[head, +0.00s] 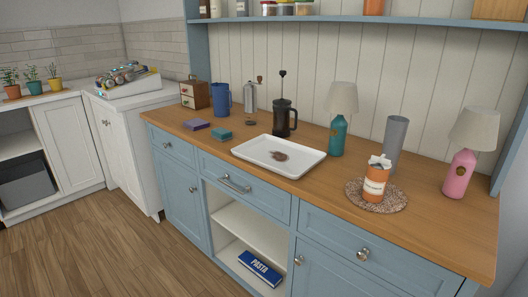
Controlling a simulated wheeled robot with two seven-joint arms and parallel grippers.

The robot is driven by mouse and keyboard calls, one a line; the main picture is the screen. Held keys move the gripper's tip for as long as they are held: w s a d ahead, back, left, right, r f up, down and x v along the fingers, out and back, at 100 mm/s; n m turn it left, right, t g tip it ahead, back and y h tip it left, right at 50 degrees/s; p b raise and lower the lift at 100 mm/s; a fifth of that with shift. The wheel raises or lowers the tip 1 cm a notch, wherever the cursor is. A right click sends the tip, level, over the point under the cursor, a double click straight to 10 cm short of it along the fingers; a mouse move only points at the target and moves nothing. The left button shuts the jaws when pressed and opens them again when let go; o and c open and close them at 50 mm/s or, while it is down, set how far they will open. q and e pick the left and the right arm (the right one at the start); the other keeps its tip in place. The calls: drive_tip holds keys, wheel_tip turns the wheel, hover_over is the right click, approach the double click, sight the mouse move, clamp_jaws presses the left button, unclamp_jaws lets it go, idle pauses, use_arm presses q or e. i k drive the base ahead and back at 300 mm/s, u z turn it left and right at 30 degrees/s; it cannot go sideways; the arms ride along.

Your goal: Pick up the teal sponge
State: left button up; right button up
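The teal sponge (221,133) lies flat on the wooden countertop (428,214), toward its left end. It is just left of the white tray (308,169) and apart from it. A purple block (196,124), perhaps another sponge, lies to its left with a small gap between them. Neither of my grippers is in view, so nothing is seen touching the teal sponge. The sponge's top and front are in plain sight.
Behind the sponge stand a blue pitcher (221,98), a small drawer box (195,94), a metal grinder (250,97) and a black French press (283,118). A teal lamp (338,134) and a grey vase (394,141) stand farther right. The counter in front of the sponge is clear.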

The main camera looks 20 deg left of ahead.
sight(222, 134)
drive_tip(key=u, duration=2)
drive_tip(key=i, duration=2.75)
drive_tip(key=z, duration=3.05)
